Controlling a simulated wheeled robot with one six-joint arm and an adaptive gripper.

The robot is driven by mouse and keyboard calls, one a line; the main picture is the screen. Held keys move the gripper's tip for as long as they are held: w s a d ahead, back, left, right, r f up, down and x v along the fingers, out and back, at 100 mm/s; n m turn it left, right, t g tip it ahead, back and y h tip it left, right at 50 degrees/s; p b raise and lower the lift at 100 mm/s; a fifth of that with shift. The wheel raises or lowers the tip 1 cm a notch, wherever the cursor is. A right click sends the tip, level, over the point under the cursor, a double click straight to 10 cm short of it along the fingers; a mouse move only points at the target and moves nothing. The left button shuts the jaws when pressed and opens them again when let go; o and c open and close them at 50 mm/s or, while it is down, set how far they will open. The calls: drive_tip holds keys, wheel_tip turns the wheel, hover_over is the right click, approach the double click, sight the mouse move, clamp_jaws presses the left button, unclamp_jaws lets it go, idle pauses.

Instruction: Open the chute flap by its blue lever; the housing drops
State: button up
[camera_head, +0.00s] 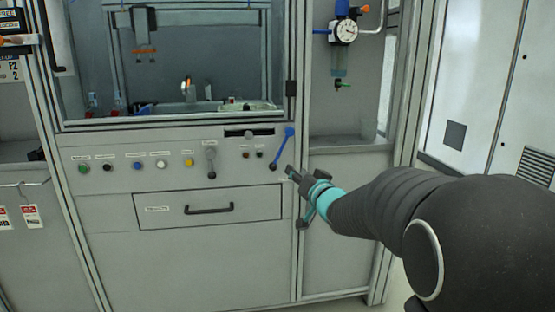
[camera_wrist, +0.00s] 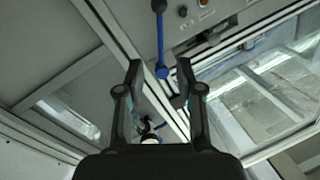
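The blue lever (camera_head: 282,147) is on the grey front panel, right of the buttons. It slants, with a blue ball at its upper end and a dark pivot at its lower end. In the wrist view the lever (camera_wrist: 160,40) runs down from the dark end, and its blue ball appears between my fingertips. My gripper (camera_head: 291,173) is just right of and below the lever in the head view. In the wrist view my gripper (camera_wrist: 161,70) is open, with nothing clamped. A dark slot (camera_head: 249,132) is left of the lever; I cannot tell whether it is the chute flap. No housing is identifiable.
Several coloured buttons and a black knob (camera_head: 210,160) line the panel. A drawer (camera_head: 235,208) with a black handle is below. A glazed cell (camera_head: 170,60) stands above. A pressure gauge (camera_head: 344,31) hangs at upper right. Frame posts (camera_head: 299,90) stand beside the lever.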

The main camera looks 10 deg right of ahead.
drive_tip(key=x, duration=1.3)
drive_tip(key=shift+w+p, duration=0.2)
drive_tip(key=shift+p, duration=0.25)
drive_tip(key=shift+c, duration=0.2)
clamp_jaws()
